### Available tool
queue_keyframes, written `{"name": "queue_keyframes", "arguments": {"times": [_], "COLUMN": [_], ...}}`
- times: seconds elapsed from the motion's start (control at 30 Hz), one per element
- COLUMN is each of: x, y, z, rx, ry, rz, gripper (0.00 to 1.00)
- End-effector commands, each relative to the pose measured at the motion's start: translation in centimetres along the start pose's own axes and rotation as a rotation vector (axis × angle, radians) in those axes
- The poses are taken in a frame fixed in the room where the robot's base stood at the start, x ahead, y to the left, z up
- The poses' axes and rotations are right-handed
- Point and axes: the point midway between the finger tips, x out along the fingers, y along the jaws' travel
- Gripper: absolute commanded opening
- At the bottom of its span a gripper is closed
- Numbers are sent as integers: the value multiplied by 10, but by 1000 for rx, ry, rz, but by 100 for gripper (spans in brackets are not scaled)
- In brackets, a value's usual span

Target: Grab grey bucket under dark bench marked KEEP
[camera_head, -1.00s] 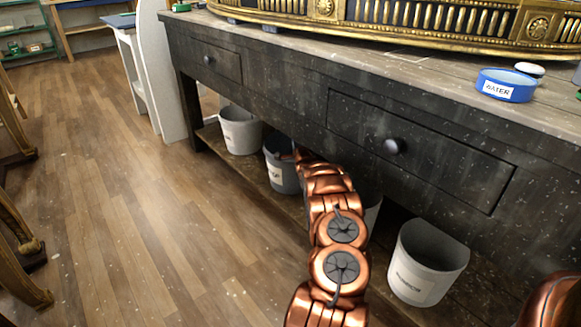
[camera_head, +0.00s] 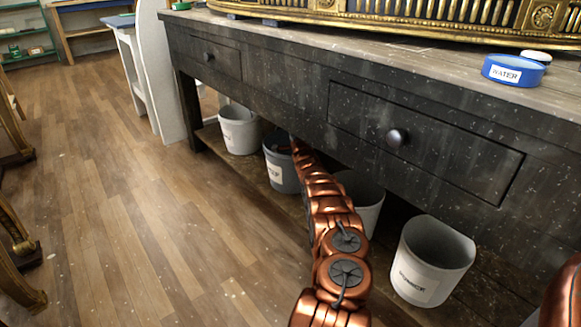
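The dark bench (camera_head: 270,85) runs across the view, with several buckets on its low shelf. A darker grey bucket (camera_head: 287,178) with a white label stands second from the left; the label is too small to read surely. My copper arm reaches under the bench towards this bucket. Its far end lies at or behind the bucket's rim, and my gripper is hidden there, so its fingers cannot be made out. Whether it touches the bucket cannot be told.
A pale bucket (camera_head: 239,132) stands to the left. Another pale bucket (camera_head: 368,208) is partly behind my arm, and a labelled white one (camera_head: 437,262) is at right. A blue WATER tin (camera_head: 515,74) sits on the benchtop. The wooden floor (camera_head: 150,200) in front is clear.

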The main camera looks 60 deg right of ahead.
Motion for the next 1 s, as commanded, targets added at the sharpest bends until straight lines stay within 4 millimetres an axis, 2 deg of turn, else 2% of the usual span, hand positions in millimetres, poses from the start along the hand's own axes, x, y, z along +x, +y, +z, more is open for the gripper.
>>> {"name": "queue_keyframes", "arguments": {"times": [0.43,0.9,1.0], "x": [4,4,4], "y": [-1,0,0], "z": [-1,-1,-1], "rx": [-2,-2,-2], "ry": [3,3,3], "rz": [0,0,0], "gripper": [52,3,0]}}
